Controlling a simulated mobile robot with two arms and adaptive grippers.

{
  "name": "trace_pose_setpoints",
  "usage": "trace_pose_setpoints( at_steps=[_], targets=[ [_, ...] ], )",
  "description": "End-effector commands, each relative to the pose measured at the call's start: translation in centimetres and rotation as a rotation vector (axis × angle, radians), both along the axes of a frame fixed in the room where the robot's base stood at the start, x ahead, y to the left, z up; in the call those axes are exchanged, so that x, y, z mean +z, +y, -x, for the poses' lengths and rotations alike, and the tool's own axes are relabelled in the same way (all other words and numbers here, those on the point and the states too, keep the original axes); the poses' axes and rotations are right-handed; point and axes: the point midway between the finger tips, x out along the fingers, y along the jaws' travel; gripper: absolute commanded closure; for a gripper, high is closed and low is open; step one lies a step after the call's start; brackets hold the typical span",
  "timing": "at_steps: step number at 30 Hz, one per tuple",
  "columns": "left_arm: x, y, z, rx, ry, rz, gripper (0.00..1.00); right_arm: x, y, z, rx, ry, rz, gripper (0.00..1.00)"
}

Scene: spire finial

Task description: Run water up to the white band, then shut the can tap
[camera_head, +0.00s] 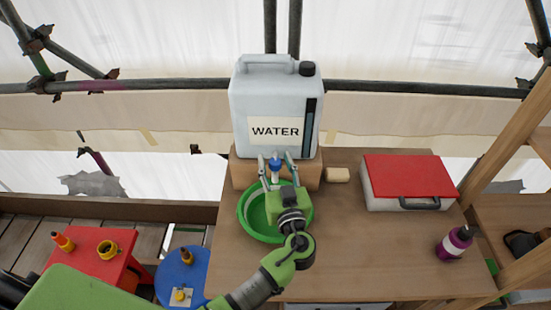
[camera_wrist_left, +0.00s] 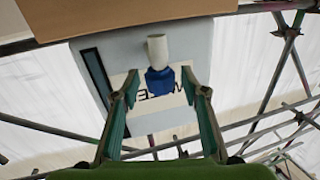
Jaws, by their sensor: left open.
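The pale water can (camera_head: 250,105), labelled WATER, stands on a wooden block (camera_head: 245,173) at the back of the workbench. A dark upright strip runs down its right side. Its blue tap (camera_head: 276,168) is at the lower front, above the green bowl (camera_head: 244,222). In the left wrist view, the blue tap (camera_wrist_left: 160,83) has a white spout (camera_wrist_left: 157,48). My left gripper (camera_head: 277,163) is open, its fingers on either side of the tap with gaps. My right gripper is out of view.
A white case with a red lid (camera_head: 410,176) and a purple bottle (camera_head: 455,242) are on the right of the bench. A tan block (camera_head: 336,175) lies beside the can's stand. Red (camera_head: 82,256) and blue (camera_head: 172,270) stools with small items stand left.

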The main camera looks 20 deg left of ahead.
Motion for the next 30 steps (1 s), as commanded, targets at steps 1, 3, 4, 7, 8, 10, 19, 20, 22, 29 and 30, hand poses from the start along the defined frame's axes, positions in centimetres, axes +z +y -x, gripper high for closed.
trace_pose_setpoints(
  at_steps=[1, 3, 4, 7, 8, 10, 19, 20, 22, 29, 30],
  targets=[
    [0.0, 0.1, -0.1, 0.000, 0.000, 0.000, 0.59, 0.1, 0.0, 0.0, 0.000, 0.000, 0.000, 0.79],
    [0.0, 0.1, -0.2, 0.000, 0.001, 0.000, 0.59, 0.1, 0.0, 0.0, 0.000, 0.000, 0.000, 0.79],
    [0.0, 0.1, -0.2, 0.000, 0.001, 0.000, 0.59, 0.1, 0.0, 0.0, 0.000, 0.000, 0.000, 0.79],
    [-0.1, 0.1, -0.2, 0.000, 0.001, 0.000, 0.59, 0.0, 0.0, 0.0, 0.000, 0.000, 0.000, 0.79],
    [-0.1, 0.1, -0.2, 0.000, 0.001, 0.000, 0.59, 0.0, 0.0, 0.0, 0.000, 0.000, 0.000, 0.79],
    [-0.1, 0.1, -0.2, 0.000, 0.001, 0.000, 0.72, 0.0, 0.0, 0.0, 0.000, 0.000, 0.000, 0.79],
    [-0.1, 0.1, -0.1, -0.003, 0.001, -0.001, 0.98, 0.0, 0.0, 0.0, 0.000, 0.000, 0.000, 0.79],
    [-0.1, 0.1, -0.1, -0.006, 0.001, -0.001, 0.98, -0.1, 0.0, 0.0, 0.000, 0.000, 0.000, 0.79],
    [-0.2, 0.1, -0.1, -0.016, 0.001, -0.001, 0.98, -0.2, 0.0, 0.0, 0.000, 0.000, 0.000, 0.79],
    [-0.3, 0.2, -0.1, -0.107, -0.002, -0.003, 0.98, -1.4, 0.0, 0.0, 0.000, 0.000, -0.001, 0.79],
    [-0.3, 0.3, 0.0, -0.132, -0.003, -0.004, 0.98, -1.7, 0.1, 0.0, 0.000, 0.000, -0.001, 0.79]
  ],
)
